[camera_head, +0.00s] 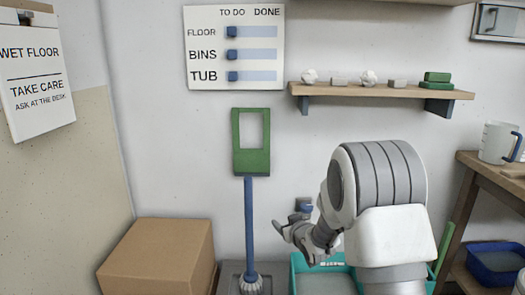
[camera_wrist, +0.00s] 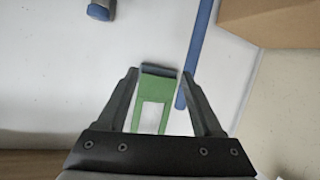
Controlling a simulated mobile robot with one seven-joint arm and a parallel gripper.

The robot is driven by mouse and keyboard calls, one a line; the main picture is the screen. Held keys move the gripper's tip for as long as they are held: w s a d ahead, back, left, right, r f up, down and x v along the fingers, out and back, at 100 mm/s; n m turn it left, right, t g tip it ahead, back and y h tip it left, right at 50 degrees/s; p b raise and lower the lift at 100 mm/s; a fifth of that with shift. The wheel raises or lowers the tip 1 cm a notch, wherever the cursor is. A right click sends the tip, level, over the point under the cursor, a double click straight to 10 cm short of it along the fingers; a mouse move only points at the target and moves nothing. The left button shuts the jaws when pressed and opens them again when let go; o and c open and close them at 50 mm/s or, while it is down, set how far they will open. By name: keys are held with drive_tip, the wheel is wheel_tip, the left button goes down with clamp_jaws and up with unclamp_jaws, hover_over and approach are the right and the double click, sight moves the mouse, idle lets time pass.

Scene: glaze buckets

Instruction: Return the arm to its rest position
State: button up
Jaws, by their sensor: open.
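My gripper (camera_head: 297,232) is at the middle right of the head view, at the end of my bent arm, with its fingers pointing left. In the wrist view my gripper (camera_wrist: 160,75) has its two dark fingers spread apart. A green frame with a window (camera_wrist: 145,118) shows between them in that view, with no finger seen closed on it. The same green frame (camera_head: 251,142) is on the wall in the head view, up and left of my gripper. My arm hides part of the teal tub (camera_head: 300,264) below.
A blue pole (camera_head: 249,220) stands upright left of my gripper. A cardboard box (camera_head: 158,258) is at the lower left. A wall shelf (camera_head: 375,93) holds small items above my arm. A wooden table (camera_head: 490,170) with a white jug (camera_head: 497,143) is at right.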

drive_tip(key=s+d+r+m+g+h, duration=0.2)
drive_tip(key=s+d+r, duration=0.1)
drive_tip(key=s+r, duration=0.45)
drive_tip(key=s+d+r+m+g+h, duration=0.1)
drive_tip(key=s+d+r, duration=0.3)
drive_tip(key=s+r, duration=0.3)
drive_tip(key=s+m+g, duration=0.2)
drive_tip(key=s+g, duration=0.3)
drive_tip(key=s, duration=2.3)
wheel_tip(320, 180, up, 25)
drive_tip(key=p, duration=2.5)
drive_tip(key=shift+p, duration=0.4)
drive_tip(key=shift+w+a, duration=0.1)
